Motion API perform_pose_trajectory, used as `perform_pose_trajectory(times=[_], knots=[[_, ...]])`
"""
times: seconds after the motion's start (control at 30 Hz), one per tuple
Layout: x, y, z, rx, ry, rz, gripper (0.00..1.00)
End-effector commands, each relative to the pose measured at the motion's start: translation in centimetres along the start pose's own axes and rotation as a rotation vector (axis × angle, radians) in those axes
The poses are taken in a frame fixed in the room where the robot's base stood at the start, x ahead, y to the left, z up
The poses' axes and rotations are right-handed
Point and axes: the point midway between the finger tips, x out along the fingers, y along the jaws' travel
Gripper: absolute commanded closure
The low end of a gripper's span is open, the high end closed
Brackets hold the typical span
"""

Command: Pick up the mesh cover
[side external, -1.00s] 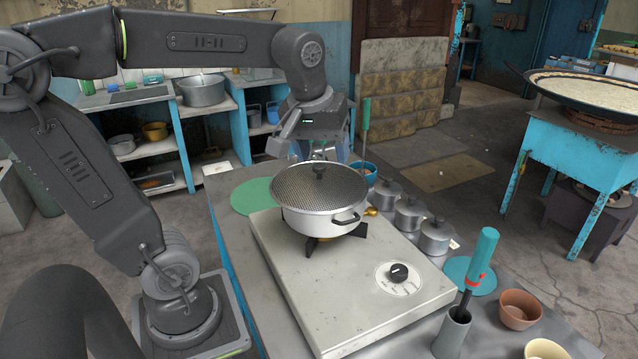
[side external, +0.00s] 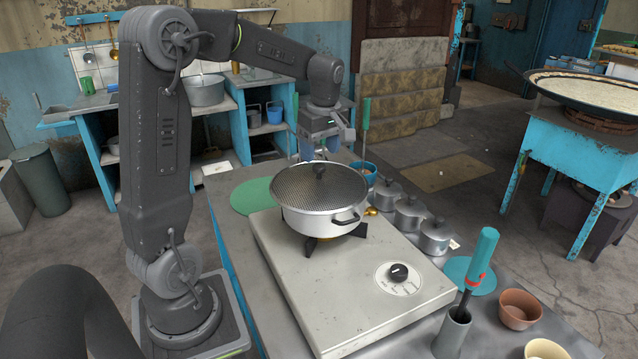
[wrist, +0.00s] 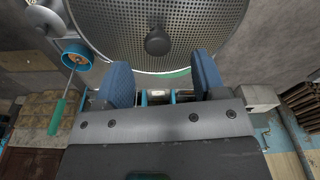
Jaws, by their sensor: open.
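The mesh cover (side external: 318,184) is a round grey perforated lid with a dark knob (side external: 319,171) at its middle. It lies flat on a white pot (side external: 325,216) on the stove (side external: 345,285). In the wrist view the mesh cover (wrist: 195,45) fills the top, with its knob (wrist: 157,42) ahead of the fingers. My gripper (side external: 316,150) is above the far side of the cover, pointing down. In the wrist view my gripper (wrist: 157,82) has its two blue pads wide apart, with nothing between them. The cover's far rim is partly cut off in the wrist view.
Several lidded metal canisters (side external: 409,213) stand right of the pot. A blue cup (side external: 364,172) with a green-handled tool is behind it. A green disc (side external: 252,196) lies at left. A teal-handled tool stands in a holder (side external: 452,332) at the front right.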

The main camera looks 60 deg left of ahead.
Motion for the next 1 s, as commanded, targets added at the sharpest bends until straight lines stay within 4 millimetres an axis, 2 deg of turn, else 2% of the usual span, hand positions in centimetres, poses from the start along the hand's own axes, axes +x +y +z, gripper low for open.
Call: perform_pose_trajectory(times=[0.17, 0.5, 0.77, 1.0], knots=[[1.2, 0.0, 0.0, 0.000, 0.000, -0.002, 0.37], [5.5, 0.3, -0.2, 0.001, 0.001, 0.000, 0.37], [5.8, 0.3, -0.2, 0.001, 0.002, 0.003, 0.37], [5.7, 0.3, -0.2, 0.001, 0.002, 0.004, 0.58]])
